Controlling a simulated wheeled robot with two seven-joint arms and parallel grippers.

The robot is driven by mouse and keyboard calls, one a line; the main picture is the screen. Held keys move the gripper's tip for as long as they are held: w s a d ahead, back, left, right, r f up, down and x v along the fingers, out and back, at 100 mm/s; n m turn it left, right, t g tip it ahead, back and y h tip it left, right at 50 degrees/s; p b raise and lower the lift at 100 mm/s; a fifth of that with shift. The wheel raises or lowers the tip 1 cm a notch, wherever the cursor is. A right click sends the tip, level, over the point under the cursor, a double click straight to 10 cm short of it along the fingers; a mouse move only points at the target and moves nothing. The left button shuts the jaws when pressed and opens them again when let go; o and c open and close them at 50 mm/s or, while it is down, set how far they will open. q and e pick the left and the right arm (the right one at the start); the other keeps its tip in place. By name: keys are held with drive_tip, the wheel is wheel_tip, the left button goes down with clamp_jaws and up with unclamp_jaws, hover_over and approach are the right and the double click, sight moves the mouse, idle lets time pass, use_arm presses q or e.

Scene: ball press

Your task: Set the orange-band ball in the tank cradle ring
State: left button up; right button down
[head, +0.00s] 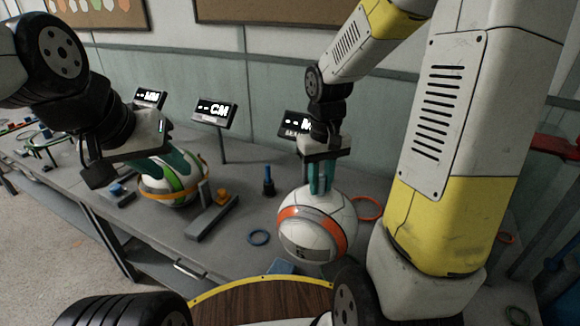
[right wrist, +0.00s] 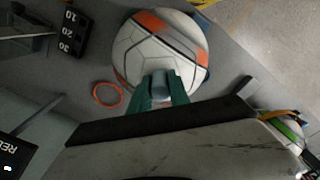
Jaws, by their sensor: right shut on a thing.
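The orange-band ball (head: 297,246) is white with dark seams and an orange band. My right gripper (head: 320,190) is shut on a small grey-blue knob on top of this ball, between teal fingers. The ball and fingers also show in the right wrist view (right wrist: 135,62). My left gripper (head: 170,168) is at a second ball (head: 180,186) with green and orange stripes, its teal fingers against or close over the ball's top. Whether they grip it is unclear. I cannot tell which fixture is the tank cradle ring.
A lit sign (head: 214,112) stands behind. A round wooden top with yellow rim (head: 262,281) is at the front.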

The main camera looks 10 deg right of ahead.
drive_tip(key=w+f, duration=0.2)
drive_tip(key=w, duration=0.5)
drive_tip(key=w+f, duration=0.2)
drive_tip(key=w, duration=0.5)
drive_tip(key=shift+d+f, duration=0.3)
drive_tip(key=shift+f, duration=0.2)
drive_tip(key=c, duration=1.2)
unclamp_jaws()
drive_tip(key=shift+c, duration=0.2)
